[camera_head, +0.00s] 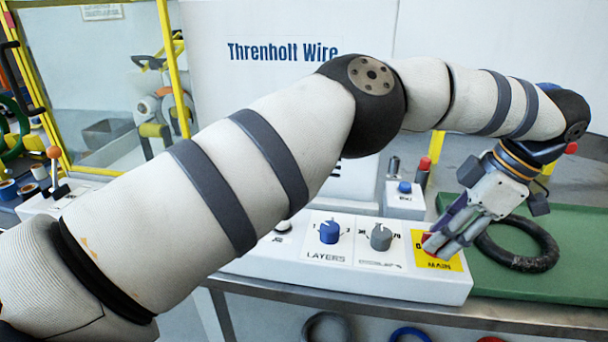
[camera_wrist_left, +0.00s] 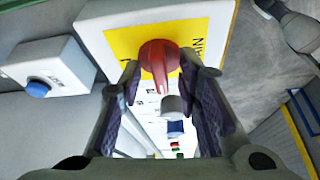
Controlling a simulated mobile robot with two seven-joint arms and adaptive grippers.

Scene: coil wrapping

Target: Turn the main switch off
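The main switch (camera_head: 428,241) is a red rotary handle on a yellow plate at the right end of the white control panel (camera_head: 350,278). In the left wrist view the red handle (camera_wrist_left: 158,58) stands between my left fingertips, its narrow end pointing toward the gripper. My left gripper (camera_head: 436,246) reaches down over the switch from the upper right and partly hides it. In the wrist view the gripper (camera_wrist_left: 160,72) is open around the handle, with a narrow gap seeming to show on each side. Contact is not clear. My right gripper is not in view.
A blue knob (camera_head: 330,232) and a grey knob (camera_head: 381,237) sit left of the switch. A small box with a blue button (camera_head: 405,187) stands behind. A black ring (camera_head: 518,243) lies on the green mat (camera_head: 577,262) at right. My left arm spans the view.

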